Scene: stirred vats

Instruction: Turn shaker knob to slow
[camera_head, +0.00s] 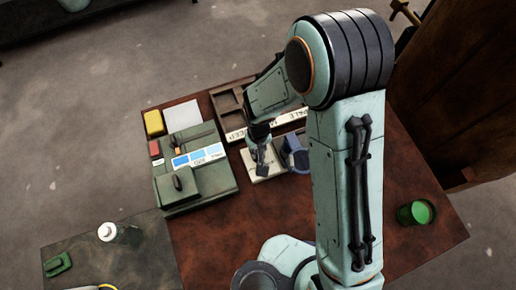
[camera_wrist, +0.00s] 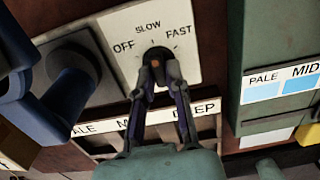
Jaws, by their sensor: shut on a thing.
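The shaker's cream dial plate (camera_wrist: 118,30) shows in the wrist view with the words OFF on the left, SLOW at the top and FAST on the right. Its dark knob (camera_wrist: 157,52) sits below SLOW. My gripper (camera_wrist: 158,68) is shut on the knob, and the fingertips cover part of it. I cannot tell which word the knob points to. In the head view my gripper (camera_head: 262,167) reaches down onto the cream plate (camera_head: 277,170). A blue shaker part (camera_head: 296,157) stands beside the plate, and it also shows in the wrist view (camera_wrist: 62,105).
A green box (camera_head: 208,182) with blue-shaded labels stands left of the plate. A compartment rack (camera_head: 228,103) marked PALE and DEEP lies behind. A yellow block (camera_head: 153,122) is at the far left corner, a green cup (camera_head: 415,213) at right. The table's front middle (camera_head: 215,235) is clear.

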